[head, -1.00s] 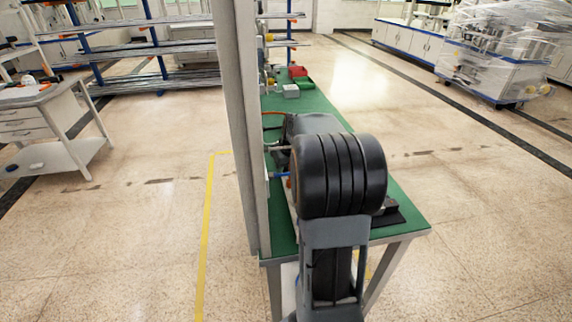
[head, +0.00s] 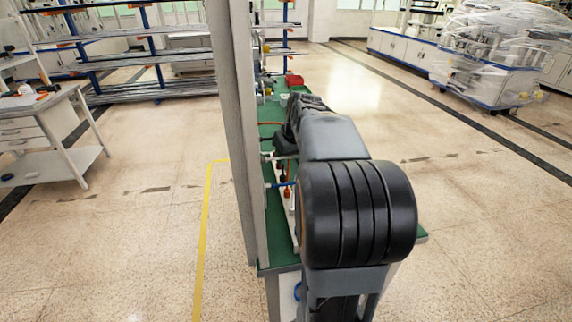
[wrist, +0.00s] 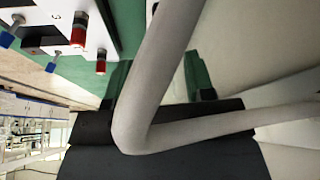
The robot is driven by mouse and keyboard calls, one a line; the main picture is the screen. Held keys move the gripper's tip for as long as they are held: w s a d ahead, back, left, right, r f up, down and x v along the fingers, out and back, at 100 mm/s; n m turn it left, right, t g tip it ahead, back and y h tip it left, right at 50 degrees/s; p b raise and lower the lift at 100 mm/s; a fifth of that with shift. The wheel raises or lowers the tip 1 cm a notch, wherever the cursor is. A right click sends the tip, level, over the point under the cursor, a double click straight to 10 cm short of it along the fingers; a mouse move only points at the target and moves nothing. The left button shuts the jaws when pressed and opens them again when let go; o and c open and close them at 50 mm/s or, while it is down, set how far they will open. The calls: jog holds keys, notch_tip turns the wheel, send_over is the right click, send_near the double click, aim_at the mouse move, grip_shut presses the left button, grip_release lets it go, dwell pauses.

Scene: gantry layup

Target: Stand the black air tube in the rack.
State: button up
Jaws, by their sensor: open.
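My gripper (wrist: 158,80) seems to show in the wrist view as two dark fingers, spread apart above a broad black body. A bent grey tube-like bar passes close in front and hides much of the gap. I cannot tell what that bar is. I see nothing held between the fingers. A white rack-like block (wrist: 107,13) stands at the upper left of the wrist view, with red-tipped and blue-tipped fittings. It seems to show in the head view as a pale strip (head: 296,236) left of my arm. I cannot make out the black air tube.
The green table (head: 283,258) is narrow and largely hidden by my arm. A tall grey post (head: 235,130) stands along its left side. A red bin (head: 294,81) sits at the far end. Open floor lies on both sides.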

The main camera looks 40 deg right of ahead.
jog(key=shift+v, duration=1.75)
